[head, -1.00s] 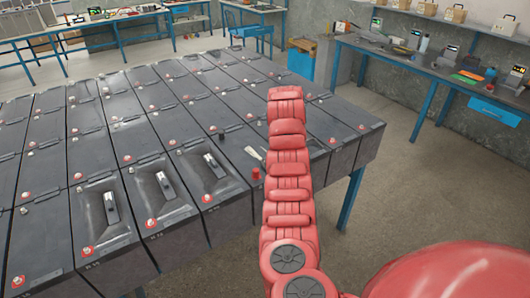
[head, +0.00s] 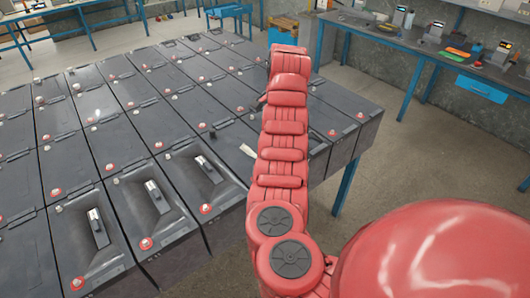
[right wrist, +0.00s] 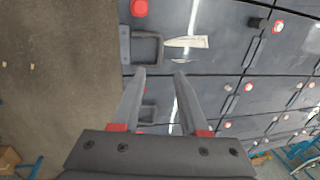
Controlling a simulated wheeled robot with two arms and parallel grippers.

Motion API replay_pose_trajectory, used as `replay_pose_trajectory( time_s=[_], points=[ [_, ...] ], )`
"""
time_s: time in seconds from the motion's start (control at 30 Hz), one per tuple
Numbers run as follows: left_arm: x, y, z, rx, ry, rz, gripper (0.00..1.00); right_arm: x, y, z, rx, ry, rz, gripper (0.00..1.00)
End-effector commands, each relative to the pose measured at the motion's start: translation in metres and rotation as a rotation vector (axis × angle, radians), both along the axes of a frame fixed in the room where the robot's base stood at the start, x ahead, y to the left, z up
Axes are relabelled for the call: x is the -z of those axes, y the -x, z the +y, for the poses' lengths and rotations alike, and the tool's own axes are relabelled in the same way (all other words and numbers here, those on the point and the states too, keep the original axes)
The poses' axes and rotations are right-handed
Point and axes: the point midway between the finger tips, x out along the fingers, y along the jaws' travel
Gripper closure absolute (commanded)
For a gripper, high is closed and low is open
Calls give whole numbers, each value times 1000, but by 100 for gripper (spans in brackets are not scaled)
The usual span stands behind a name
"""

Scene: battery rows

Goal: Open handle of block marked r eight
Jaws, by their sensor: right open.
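Dark grey battery blocks (head: 150,120) stand in tight rows in the head view. Three front blocks have recessed tops with raised grey handles: left (head: 97,228), middle (head: 157,197) and right (head: 208,168). I cannot read any markings, so I cannot tell which is r eight. My right gripper (right wrist: 159,74) is open and empty in the right wrist view. A dark looped handle (right wrist: 147,48) lies just past its fingertips, and another (right wrist: 148,112) shows partly between the fingers. My left gripper is out of view.
A white tag (right wrist: 187,41) and a red cap (right wrist: 139,8) lie near the looped handle. Bare floor (right wrist: 60,90) is left of the blocks there. In the head view a workbench (head: 420,55) with tools stands at the back right, with open floor before it.

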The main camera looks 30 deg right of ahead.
Motion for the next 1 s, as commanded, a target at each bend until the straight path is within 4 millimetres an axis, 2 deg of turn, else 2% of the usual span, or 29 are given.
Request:
replay_pose_trajectory(
  time_s=[0.27,0.43,0.6,0.8,1.0],
  points=[
    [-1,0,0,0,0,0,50,49,-7,-1,0,1,3,56],
    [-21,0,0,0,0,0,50,83,-15,3,0,-6,5,56],
    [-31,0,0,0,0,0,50,112,-22,3,0,-6,2,56],
    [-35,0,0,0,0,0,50,129,-26,3,0,-2,-1,56],
    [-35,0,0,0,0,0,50,132,-27,3,-1,0,-3,56]
  ],
)
